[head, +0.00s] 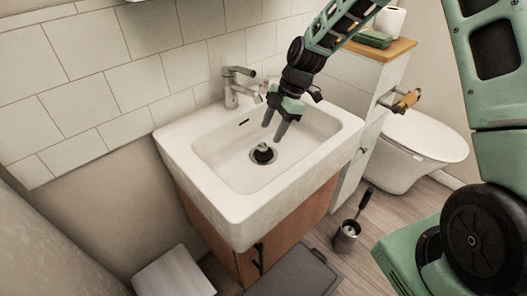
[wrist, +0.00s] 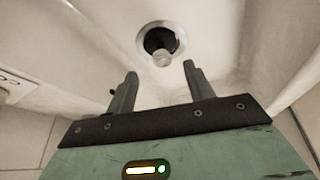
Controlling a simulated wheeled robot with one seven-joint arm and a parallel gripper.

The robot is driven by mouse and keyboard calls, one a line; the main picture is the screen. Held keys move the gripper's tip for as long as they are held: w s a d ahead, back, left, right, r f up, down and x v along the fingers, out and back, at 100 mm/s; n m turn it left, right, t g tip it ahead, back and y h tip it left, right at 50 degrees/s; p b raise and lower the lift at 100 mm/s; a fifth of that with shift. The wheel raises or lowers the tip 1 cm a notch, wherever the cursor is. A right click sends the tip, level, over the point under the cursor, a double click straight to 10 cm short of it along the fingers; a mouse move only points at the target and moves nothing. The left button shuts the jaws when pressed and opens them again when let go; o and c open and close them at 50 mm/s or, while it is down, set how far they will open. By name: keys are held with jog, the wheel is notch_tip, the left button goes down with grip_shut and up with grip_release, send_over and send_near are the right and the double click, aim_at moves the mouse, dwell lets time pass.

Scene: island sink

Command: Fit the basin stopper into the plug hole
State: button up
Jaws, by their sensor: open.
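The white basin (head: 215,150) has a round plug hole (head: 254,159) with a metal rim near the middle of its floor. The rim also shows in the wrist view (wrist: 180,47), around a dark opening. The basin stopper (head: 263,151) is at the plug hole, small and dark in the head view. In the wrist view its pale, rounded top (wrist: 162,58) overlaps the near side of the opening. I cannot tell whether it is seated or tilted. My gripper (head: 275,125) is open and empty, pointing down over the basin, above and apart from the stopper, fingers apart (wrist: 160,73).
A chrome tap (head: 233,88) stands at the back of the basin, left of my gripper. The basin walls surround the gripper's space. A toilet (head: 410,150), a side cabinet (head: 372,120) and a brush holder (head: 346,235) are to the right.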

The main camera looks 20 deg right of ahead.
aim_at(265, 143)
jog(key=shift+x, duration=3.15)
jog(key=shift+s, duration=0.15)
jog(key=c, duration=1.1)
jog(key=shift+c, duration=0.2)
